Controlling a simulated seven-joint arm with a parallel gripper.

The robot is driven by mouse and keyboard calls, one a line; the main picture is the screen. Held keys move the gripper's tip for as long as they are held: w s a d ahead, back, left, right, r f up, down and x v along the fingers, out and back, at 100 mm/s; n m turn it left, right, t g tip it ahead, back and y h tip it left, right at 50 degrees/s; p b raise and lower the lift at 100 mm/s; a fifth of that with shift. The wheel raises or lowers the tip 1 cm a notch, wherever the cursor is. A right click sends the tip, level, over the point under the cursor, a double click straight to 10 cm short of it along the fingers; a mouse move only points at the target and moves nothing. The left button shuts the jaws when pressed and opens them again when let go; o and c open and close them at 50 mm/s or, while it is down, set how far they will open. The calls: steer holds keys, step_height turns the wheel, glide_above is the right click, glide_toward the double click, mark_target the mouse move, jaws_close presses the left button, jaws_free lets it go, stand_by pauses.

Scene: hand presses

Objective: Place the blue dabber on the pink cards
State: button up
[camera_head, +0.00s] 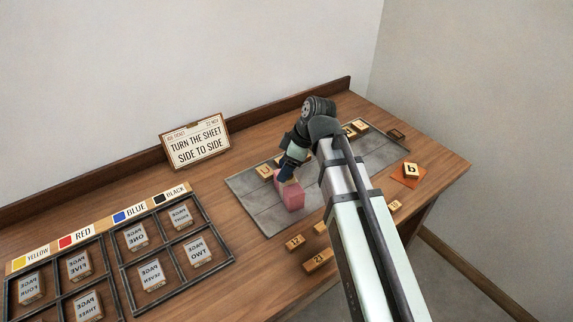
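The pink cards (290,198) form a pink block-like stack on the grey tiled slab in the middle of the table. My gripper (287,178) points down right at the stack's far top edge. Its fingertips are small and dark here, so I cannot tell whether they are open or shut. I cannot make out the blue dabber for certain; a dark bluish shape at the gripper blends with my wrist. My arm hides part of the slab to the right of the stack.
The grey slab (262,208) bears several wooden number blocks along its far edge. More blocks, such as one (318,260), lie in front. An orange card with a block (411,170) is at right. Black-framed trays (119,270) fill the left; a sign (195,143) stands behind.

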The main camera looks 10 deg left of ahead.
steer(key=v, duration=1.2)
steer(key=shift+r, duration=0.2)
stand_by(0.4)
